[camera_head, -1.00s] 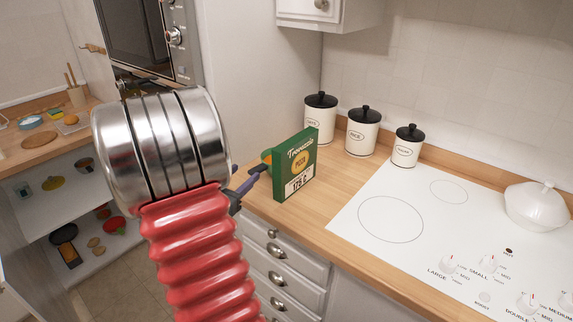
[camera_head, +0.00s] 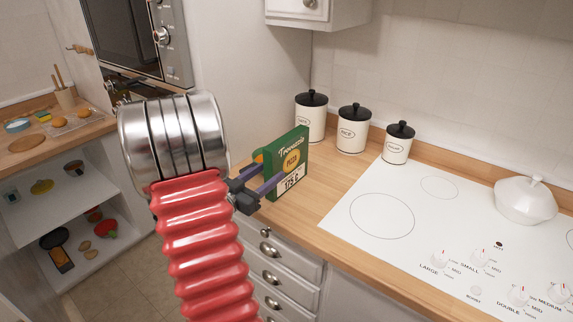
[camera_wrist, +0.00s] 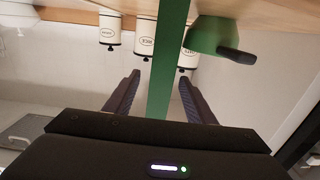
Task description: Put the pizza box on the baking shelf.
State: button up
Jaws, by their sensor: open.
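The green pizza box (camera_head: 292,165) stands upright on the wooden counter. Its printed front faces the cooktop side in the head view. My gripper (camera_head: 270,178) is open at the box's near edge, one finger on each side of it. In the wrist view the box (camera_wrist: 168,70) shows as a thin green strip between the two spread fingers (camera_wrist: 159,85); I cannot tell whether either finger touches it. Open white shelves (camera_head: 55,210) at the left hold several small items and a dark pan. I cannot tell whether one of them is the baking shelf.
Three white canisters (camera_head: 353,130) with black lids stand behind the box. A white cooktop (camera_head: 385,225) with a lidded pot (camera_head: 524,203) fills the right. Wall ovens (camera_head: 135,45) are at upper left. A green item with a dark handle (camera_wrist: 212,38) is close beside the box.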

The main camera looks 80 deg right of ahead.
aim_at(287, 158)
jog(key=shift+x, duration=2.6)
jog(key=shift+x, duration=2.65)
jog(key=shift+w, duration=0.1)
jog(key=shift+r, duration=0.1)
grip_shut()
